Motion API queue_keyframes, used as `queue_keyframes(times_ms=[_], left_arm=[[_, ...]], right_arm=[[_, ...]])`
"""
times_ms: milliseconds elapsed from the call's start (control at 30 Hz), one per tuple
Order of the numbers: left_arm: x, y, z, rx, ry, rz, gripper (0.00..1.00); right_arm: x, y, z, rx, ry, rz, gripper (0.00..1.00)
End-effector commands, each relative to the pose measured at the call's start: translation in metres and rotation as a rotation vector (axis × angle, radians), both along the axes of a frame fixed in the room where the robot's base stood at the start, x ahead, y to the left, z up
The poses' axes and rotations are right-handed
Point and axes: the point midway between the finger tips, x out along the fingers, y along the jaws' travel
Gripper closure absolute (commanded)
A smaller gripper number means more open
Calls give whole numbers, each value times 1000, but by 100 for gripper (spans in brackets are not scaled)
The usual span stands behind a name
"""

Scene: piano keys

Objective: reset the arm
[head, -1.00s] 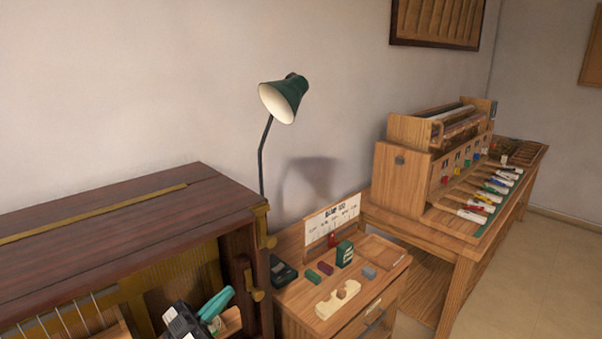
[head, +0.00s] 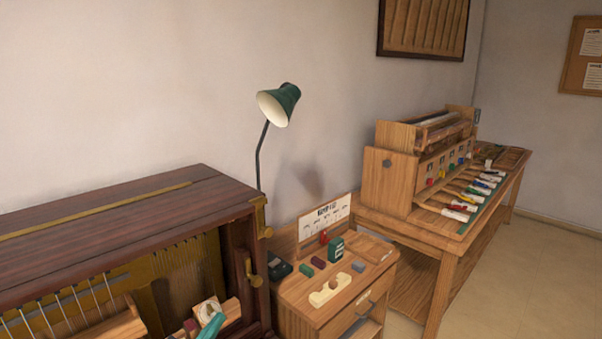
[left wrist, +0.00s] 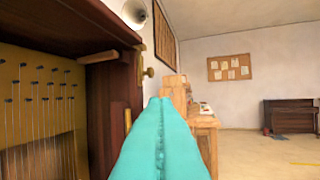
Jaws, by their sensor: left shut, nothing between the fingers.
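My left gripper (head: 212,326) shows as teal fingers at the bottom of the head view, in front of the open piano case (head: 110,205). In the left wrist view its two teal fingers (left wrist: 161,105) lie pressed together, with nothing between them. They point out into the room, just right of the piano's dark side post (left wrist: 107,100). My right gripper is in neither current view.
A small wooden cabinet (head: 300,310) with blocks and a green box stands right of the piano. A green lamp (head: 279,104) rises behind it. A workbench (head: 425,245) with a wooden key rig stands farther right. The floor (head: 500,290) at right is clear.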

Motion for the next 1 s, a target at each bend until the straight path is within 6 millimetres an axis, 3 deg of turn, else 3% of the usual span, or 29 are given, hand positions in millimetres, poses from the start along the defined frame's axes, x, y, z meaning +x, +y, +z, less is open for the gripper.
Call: queue_keyframes(times_ms=[167,267,500,700,1000], left_arm=[[-20,8,-37,35,214,164,100],[-46,15,-67,82,400,264,100],[-140,30,-129,239,880,383,100],[-207,34,-150,336,1144,373,100],[-286,34,-156,439,1417,308,100]], right_arm=[[-12,-1,-1,-2,18,0,100],[-15,-1,-1,-3,22,0,100],[-13,-1,-1,-2,19,0,100],[-12,-1,-1,-2,18,0,100],[-10,0,-1,-1,15,0,100]])
